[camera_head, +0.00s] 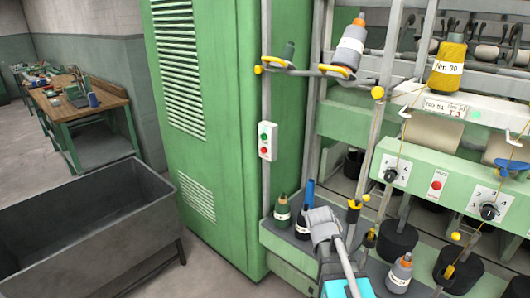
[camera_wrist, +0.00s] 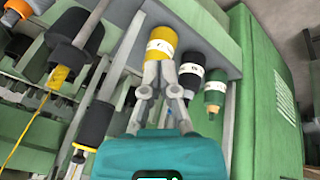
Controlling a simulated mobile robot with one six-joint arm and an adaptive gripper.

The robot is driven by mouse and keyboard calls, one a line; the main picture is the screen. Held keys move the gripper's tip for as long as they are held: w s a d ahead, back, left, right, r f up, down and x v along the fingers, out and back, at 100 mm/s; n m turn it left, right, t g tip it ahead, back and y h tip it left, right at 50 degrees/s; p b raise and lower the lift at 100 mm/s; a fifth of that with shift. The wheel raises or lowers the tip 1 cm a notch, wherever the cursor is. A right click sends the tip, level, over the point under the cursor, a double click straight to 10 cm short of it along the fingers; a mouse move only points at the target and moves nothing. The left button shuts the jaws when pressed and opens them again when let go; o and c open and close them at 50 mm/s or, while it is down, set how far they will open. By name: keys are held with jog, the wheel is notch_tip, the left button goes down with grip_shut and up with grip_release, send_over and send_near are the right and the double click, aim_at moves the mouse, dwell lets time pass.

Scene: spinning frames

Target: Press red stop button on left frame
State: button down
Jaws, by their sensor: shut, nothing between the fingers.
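A small white control box (camera_head: 267,141) is fixed to the upright post beside the tall green cabinet in the head view. It carries a green button (camera_head: 264,137) above a red button (camera_head: 265,151). My gripper (camera_wrist: 161,68) shows in the wrist view with its grey fingers together and empty, in front of a yellow bobbin (camera_wrist: 160,42). In the head view my arm reaches up from the bottom, below and to the right of the box, apart from it. The box does not show in the wrist view.
The green cabinet (camera_head: 205,130) stands left of the post. A green bobbin (camera_head: 283,212) and a dark bobbin (camera_head: 303,224) stand on the ledge below the box. Another red button (camera_head: 437,185) is on the right panel. A grey bin (camera_head: 140,215) stands at left.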

jog(key=w+a+r+n+t+h, duration=0.1)
jog(key=w+a+r+t, duration=0.2)
jog(key=w, duration=0.6)
jog(key=n+t+y, duration=0.2)
jog(key=n+t, duration=0.4)
jog(key=t, duration=0.2)
send_near(264, 150)
jog(key=s+d+f, duration=0.3)
jog(key=d+f, duration=0.2)
jog(key=f, duration=0.2)
jog(key=w+a+r+n+t+y, duration=0.1)
jog(key=a+n+y, duration=0.1)
jog(key=a, duration=0.3)
jog(key=w+a+r+n+t+y, duration=0.1)
jog(key=a+r+n+y, duration=0.1)
jog(key=a, duration=0.4)
jog(key=shift+w+a+r, duration=0.2)
jog(key=shift+w+r, duration=0.1)
jog(key=shift+w, duration=0.1)
jog(key=shift+w+d, duration=0.1)
jog(key=shift+w, duration=0.05)
jog(key=w+d, duration=0.5)
jog(key=w, duration=0.1)
jog(key=shift+w, duration=0.35)
